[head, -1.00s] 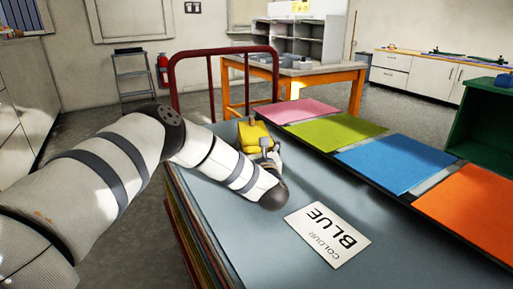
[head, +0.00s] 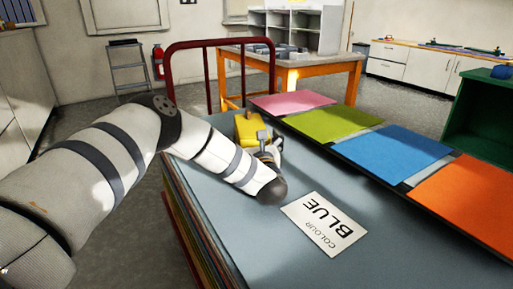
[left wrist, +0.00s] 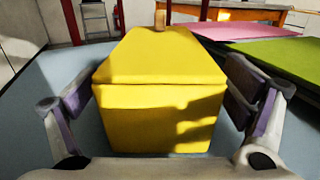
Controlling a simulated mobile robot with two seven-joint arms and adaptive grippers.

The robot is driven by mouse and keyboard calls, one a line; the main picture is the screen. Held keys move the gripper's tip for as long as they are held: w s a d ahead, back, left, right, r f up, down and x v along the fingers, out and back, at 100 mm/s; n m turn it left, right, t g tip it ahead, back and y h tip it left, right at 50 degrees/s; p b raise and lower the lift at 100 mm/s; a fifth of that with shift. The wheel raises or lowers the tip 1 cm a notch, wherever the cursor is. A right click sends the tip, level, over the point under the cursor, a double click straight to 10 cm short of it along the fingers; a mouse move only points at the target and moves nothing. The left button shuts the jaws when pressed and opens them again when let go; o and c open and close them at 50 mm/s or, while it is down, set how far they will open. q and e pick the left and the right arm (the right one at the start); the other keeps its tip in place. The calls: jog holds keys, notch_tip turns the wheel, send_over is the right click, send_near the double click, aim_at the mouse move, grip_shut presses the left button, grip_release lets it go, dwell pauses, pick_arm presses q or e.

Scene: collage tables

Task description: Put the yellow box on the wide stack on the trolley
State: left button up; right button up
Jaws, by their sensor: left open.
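The yellow box (head: 248,129) sits on the blue-grey top of the wide stack (head: 225,221), near its far end. In the left wrist view the yellow box (left wrist: 158,95) fills the middle, its near face toward me. My left gripper (head: 267,152) is at the near side of the box. Its open fingers (left wrist: 165,100) stand to the left and right of the box, with a gap visible on the left; contact on the right is unclear. The trolley's red rail (head: 212,44) rises behind the stack. My right gripper is not in view.
A white card (head: 323,223) reading "COLOUR BLUE" lies on the stack. Pink (head: 291,103), green (head: 333,123), blue (head: 393,153) and orange (head: 465,194) sheets lie in a row along the right. A small wooden piece (left wrist: 160,19) shows behind the box.

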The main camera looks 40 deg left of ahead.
pick_arm(q)
jog(key=v, duration=1.1)
jog(key=shift+p, duration=0.35)
jog(key=shift+a, duration=0.1)
